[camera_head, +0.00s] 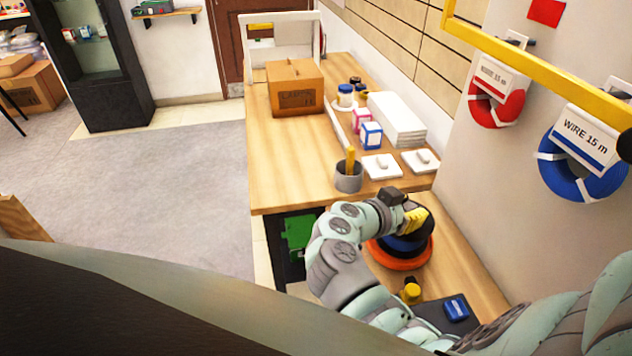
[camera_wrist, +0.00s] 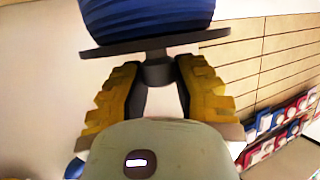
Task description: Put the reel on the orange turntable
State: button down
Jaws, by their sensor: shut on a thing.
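The reel, wound in blue with dark flanges, shows in the head view (camera_head: 404,244) at the orange turntable (camera_head: 399,264). The turntable's rim shows around and below it. I cannot tell whether the reel touches the turntable. My gripper (camera_head: 414,219) is above the reel, with its yellow fingers shut on it. In the wrist view, the yellow fingers of my gripper (camera_wrist: 158,73) close on the dark hub beside one flange, and the blue winding of the reel (camera_wrist: 148,20) lies beyond that flange. My arm and gripper hide part of the reel.
The turntable stands on a lower wooden bench (camera_head: 462,262). A grey cup (camera_head: 348,180) and white switches (camera_head: 382,167) stand on the higher table behind. A blue-topped item (camera_head: 456,308) and a yellow-capped item (camera_head: 411,293) are in front. Wire coils (camera_head: 578,172) hang on the right wall.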

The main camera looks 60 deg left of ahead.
jog(key=shift+f, duration=0.1)
jog(key=c, duration=0.9)
grip_release()
jog(key=shift+o, duration=0.2)
jog(key=shift+r, duration=0.25)
jog(key=b+v, duration=0.3)
jog(key=v, duration=0.9)
jog(key=shift+f, duration=0.1)
